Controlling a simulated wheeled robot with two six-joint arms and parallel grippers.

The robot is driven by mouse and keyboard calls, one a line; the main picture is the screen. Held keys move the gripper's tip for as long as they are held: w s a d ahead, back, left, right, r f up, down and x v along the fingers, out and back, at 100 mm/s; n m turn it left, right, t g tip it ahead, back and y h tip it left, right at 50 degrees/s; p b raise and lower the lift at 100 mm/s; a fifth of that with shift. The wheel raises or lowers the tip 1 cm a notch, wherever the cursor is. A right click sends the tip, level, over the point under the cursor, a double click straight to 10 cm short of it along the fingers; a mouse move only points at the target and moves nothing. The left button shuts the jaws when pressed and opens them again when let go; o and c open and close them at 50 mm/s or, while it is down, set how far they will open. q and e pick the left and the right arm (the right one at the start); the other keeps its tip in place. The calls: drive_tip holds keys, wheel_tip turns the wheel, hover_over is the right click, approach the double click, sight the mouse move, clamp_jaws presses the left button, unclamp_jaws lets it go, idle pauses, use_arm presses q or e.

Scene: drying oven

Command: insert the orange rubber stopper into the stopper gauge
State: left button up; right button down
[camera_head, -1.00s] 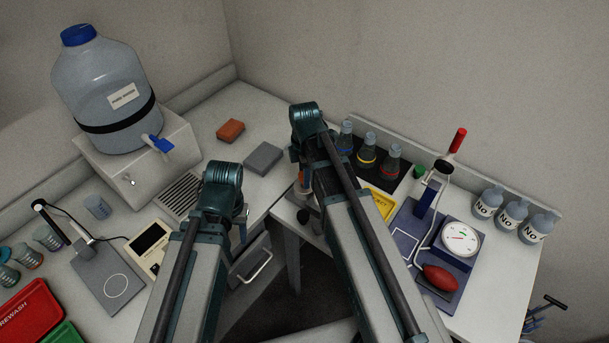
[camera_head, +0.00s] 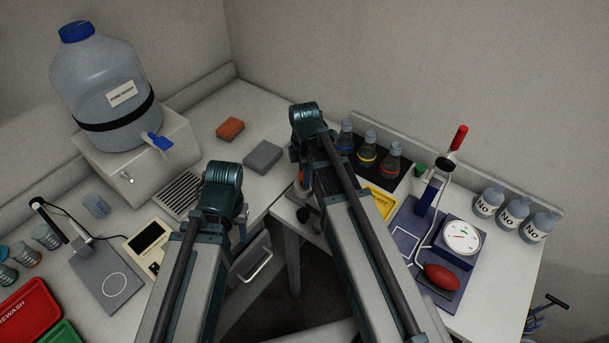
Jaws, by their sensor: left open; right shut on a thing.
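My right gripper (camera_head: 303,190) is mostly hidden behind its own arm, over the front edge of the bench at the centre. It is shut on a small orange thing (camera_head: 299,177), which looks like the orange rubber stopper; only a sliver shows. My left gripper (camera_head: 242,214) is open, mostly hidden behind its arm, left of the right one and near the bench's front edge. A small dark round thing (camera_head: 303,214) shows just below the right gripper; I cannot tell what it is. I cannot make out the stopper gauge for certain. A yellow labelled item (camera_head: 380,203) lies partly behind the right arm.
Flasks with coloured bands (camera_head: 367,157) stand on a black mat behind the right arm. A blue board with a dial (camera_head: 462,238) and red bulb (camera_head: 441,277) is at right, with white bottles (camera_head: 513,212) beyond. A grey block (camera_head: 263,156) and an orange block (camera_head: 230,129) lie at the back.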

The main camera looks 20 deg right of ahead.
drive_tip(key=shift+f+b, duration=0.3)
drive_tip(key=shift+f, duration=0.05)
unclamp_jaws()
idle(0.3)
drive_tip(key=shift+s, duration=0.1)
drive_tip(key=shift+r, duration=0.1)
wheel_tip(320, 180, up, 8)
drive_tip(key=p, duration=0.8)
idle(0.4)
idle(0.3)
drive_tip(key=s+a+m+h, duration=0.1)
drive_tip(key=s+a+m, duration=0.9)
drive_tip(key=s+m, duration=0.4)
drive_tip(key=shift+a+f, duration=0.25)
